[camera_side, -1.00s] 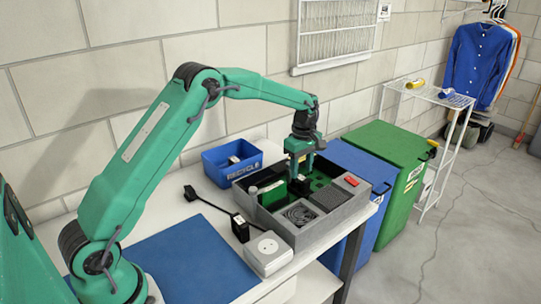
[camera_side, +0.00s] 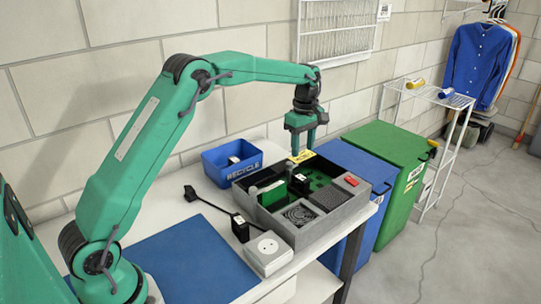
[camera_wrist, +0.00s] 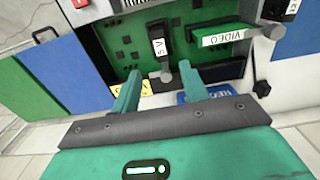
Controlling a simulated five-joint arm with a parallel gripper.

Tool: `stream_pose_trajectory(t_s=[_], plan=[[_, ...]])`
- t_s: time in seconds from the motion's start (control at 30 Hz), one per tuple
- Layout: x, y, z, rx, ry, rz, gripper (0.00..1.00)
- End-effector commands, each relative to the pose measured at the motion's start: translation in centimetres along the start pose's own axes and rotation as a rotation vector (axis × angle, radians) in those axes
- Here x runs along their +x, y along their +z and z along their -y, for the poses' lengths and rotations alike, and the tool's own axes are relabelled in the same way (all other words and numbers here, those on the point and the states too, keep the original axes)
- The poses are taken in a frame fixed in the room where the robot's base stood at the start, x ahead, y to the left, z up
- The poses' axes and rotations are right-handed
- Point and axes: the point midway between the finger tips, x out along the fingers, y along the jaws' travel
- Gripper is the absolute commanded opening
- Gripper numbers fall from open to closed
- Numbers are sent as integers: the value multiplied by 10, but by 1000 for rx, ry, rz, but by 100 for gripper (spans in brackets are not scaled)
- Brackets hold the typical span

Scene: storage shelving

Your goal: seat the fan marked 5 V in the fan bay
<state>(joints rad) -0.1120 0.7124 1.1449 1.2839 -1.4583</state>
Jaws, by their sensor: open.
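The fan marked 5 V (camera_wrist: 160,47) is a dark block with a white label. It stands in the green board section (camera_wrist: 122,45) of the grey case; I cannot tell how deeply it is seated. In the side view the dark block (camera_side: 300,185) shows inside the case (camera_side: 335,221). My gripper (camera_side: 304,152) hangs above the case's back edge, apart from the block. In the wrist view my gripper (camera_wrist: 158,78) has its fingers spread with nothing between them, the block lying beyond them.
A green VIDEO card (camera_wrist: 222,38) stands beside the block. A blue RECYCLE bin (camera_side: 217,170) stands left of the case. A black labelled block (camera_side: 240,230) and a white socket box (camera_side: 268,254) are in front. The blue mat (camera_side: 190,262) is clear.

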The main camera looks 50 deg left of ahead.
Motion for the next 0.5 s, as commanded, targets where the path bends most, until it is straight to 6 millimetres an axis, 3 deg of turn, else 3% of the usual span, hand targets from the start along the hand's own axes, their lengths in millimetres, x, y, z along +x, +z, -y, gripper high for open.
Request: stream_pose_trajectory(t_s=[0.27,0.5], plan=[[-1,0,1,5,2,0,44],[-22,5,14,81,27,-4,44]])
